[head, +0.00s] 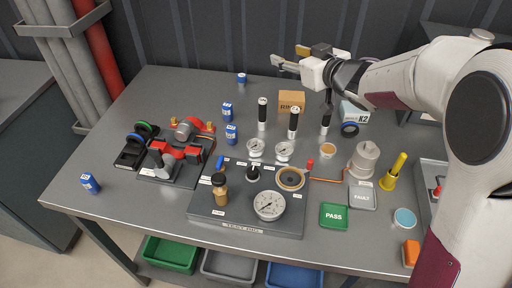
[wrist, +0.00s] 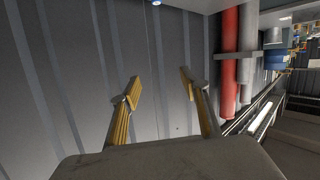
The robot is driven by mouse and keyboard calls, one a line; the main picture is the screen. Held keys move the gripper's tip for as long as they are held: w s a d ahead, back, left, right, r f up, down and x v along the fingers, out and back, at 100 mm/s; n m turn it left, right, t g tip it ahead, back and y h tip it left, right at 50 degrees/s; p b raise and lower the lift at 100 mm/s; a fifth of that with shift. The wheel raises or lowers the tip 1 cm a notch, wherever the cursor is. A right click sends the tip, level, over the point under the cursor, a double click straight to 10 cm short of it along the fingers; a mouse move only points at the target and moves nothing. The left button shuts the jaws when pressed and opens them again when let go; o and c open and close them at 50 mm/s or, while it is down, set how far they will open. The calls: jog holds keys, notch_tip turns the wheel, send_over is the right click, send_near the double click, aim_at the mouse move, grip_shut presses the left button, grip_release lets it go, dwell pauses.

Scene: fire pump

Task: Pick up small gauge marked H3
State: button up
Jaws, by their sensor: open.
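Two small white-faced gauges stand side by side behind the test rig, a left one (head: 255,147) and a right one (head: 284,150). Their markings are too small to read, so I cannot tell which is H3. A larger gauge (head: 268,205) sits on the grey test rig plate (head: 240,222). My gripper (head: 288,57) is open and empty, high above the back of the table and apart from the gauges. The wrist view shows its two spread fingers (wrist: 160,86) with nothing between them; no gauge shows there.
Black-and-white cylinders (head: 293,122) stand upright just behind the gauges. A cardboard box (head: 291,102) is further back. Blue cans (head: 232,133) and a red-handled valve assembly (head: 172,160) are to the left. A grey fitting (head: 364,160) and yellow object (head: 393,172) are to the right.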

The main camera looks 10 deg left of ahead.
jog(key=a+f+n+g+y, duration=0.2)
jog(key=a+f+y, duration=0.15)
jog(key=a, duration=0.25)
jog(key=n+g, duration=0.7)
jog(key=g, duration=0.3)
send_near(256, 145)
jog(key=a, duration=0.2)
jog(key=shift+a+h, duration=0.25)
jog(key=shift+a, duration=0.1)
jog(key=shift+x, duration=1.2)
jog(key=shift+s+a+f, duration=0.2)
jog(key=shift+a+f, duration=1.1)
jog(key=shift+a, duration=0.1)
jog(key=shift+x, duration=0.75)
